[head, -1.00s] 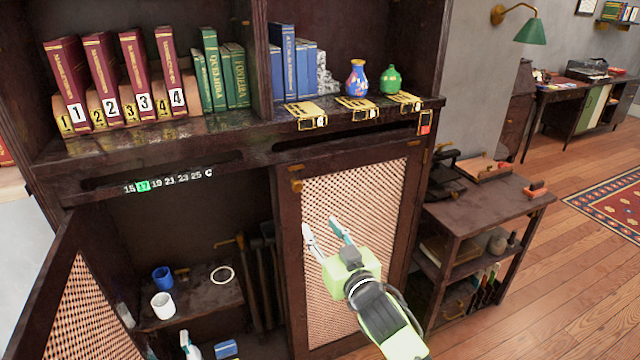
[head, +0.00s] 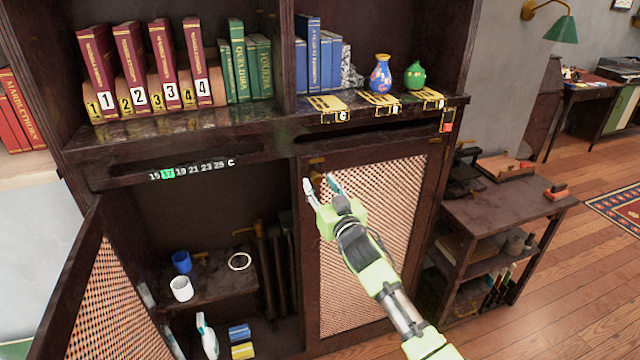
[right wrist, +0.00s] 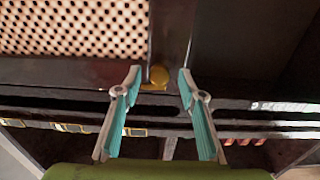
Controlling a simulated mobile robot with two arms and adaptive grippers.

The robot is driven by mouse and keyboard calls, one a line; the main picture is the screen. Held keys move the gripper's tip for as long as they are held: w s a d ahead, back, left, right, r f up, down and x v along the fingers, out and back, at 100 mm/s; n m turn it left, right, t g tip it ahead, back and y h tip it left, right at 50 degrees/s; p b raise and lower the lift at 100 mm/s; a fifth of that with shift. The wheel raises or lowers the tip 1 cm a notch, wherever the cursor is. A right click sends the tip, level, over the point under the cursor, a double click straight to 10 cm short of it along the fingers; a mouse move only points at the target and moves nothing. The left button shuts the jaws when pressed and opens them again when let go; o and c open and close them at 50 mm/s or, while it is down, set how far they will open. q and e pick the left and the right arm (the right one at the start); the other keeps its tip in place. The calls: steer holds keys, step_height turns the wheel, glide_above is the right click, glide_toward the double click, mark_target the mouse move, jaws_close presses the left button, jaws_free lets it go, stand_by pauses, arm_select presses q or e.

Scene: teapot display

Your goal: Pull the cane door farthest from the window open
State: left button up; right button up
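The dark cabinet has two cane doors. The right cane door (head: 375,235) looks closed, with a round brass knob (right wrist: 158,76) near its upper left corner. The left cane door (head: 98,310) stands swung open. My right gripper (head: 319,183) is at the upper left corner of the right door. In the right wrist view, my right gripper (right wrist: 160,85) has its fingers apart on either side of the knob, with gaps to it. In the head view the fingers partly cover the knob. My left gripper is not seen.
Books, a blue vase (head: 381,73) and a green vase (head: 415,75) stand on the shelf above the doors. Inside the open side are a white cup (head: 181,289) and a blue cup (head: 181,262). A side table (head: 505,207) stands close right of the closed door.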

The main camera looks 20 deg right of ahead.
steer(key=shift+w, duration=0.35)
steer(key=shift+c, duration=0.4)
steer(key=shift+s, duration=0.1)
jaws_close()
